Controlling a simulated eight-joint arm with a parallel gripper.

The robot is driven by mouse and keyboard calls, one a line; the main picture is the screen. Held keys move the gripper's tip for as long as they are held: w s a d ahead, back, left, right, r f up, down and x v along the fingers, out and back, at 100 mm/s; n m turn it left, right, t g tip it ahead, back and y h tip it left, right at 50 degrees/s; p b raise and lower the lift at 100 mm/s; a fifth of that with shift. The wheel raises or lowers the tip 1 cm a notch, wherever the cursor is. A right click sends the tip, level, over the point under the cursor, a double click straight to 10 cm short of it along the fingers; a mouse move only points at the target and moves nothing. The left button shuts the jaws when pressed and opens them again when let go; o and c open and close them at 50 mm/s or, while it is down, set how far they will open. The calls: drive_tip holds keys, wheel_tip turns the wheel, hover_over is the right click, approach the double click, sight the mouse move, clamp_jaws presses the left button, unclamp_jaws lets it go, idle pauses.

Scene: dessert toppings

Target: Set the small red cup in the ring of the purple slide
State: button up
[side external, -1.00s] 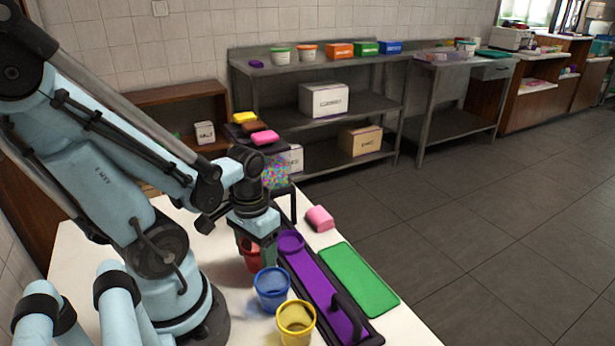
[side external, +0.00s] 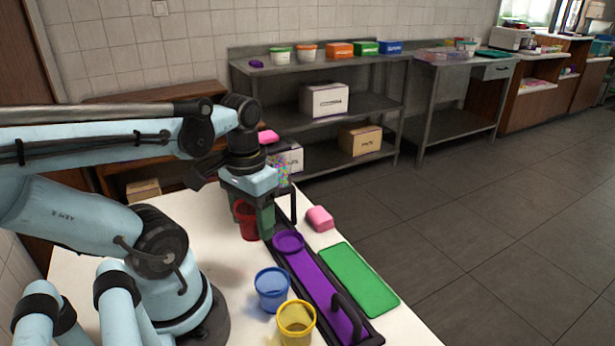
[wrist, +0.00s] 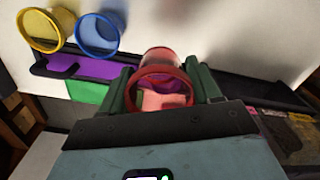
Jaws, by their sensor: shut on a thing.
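The small red cup (side external: 246,221) is held upright between the green fingers of my gripper (side external: 254,218). In the wrist view the red cup (wrist: 166,86) sits between both fingers (wrist: 162,90). The purple slide (side external: 315,280) lies in a dark frame on the white table. Its ring (side external: 288,242) is at the far end, empty, to the right of and nearer the camera than the cup. The cup looks raised off the table, but its exact height is hard to tell. In the wrist view the cup and fingers hide part of the slide (wrist: 97,68).
A blue cup (side external: 272,288) and a yellow cup (side external: 296,322) stand left of the slide. A green tray (side external: 360,279) lies to its right. A pink block (side external: 319,217) sits beyond the tray. A black handle (side external: 347,314) rises at the slide's near end.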

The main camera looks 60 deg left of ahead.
drive_tip(key=w+d+r+m, duration=0.2)
drive_tip(key=w+d+r, duration=0.2)
drive_tip(key=w, duration=0.4)
drive_tip(key=w+d+r+m, duration=0.2)
drive_tip(key=w+d+r, duration=0.15)
drive_tip(key=w, duration=0.55)
drive_tip(key=s+d+f+m, duration=0.3)
drive_tip(key=s+d+m, duration=0.4)
drive_tip(key=s+d, duration=0.45)
drive_tip(key=s+d+f+m, duration=0.3)
drive_tip(key=s+m, duration=0.1)
drive_tip(key=s, duration=0.2)
drive_tip(key=s+d+f+m, duration=0.2)
drive_tip(key=s+f+m, duration=0.15)
drive_tip(key=s, duration=0.35)
drive_tip(key=shift+n, duration=0.25)
drive_tip(key=shift+d+f, duration=0.1)
drive_tip(key=shift+f, duration=3.65)
drive_tip(key=o, duration=1)
drive_tip(key=shift+f, duration=0.15)
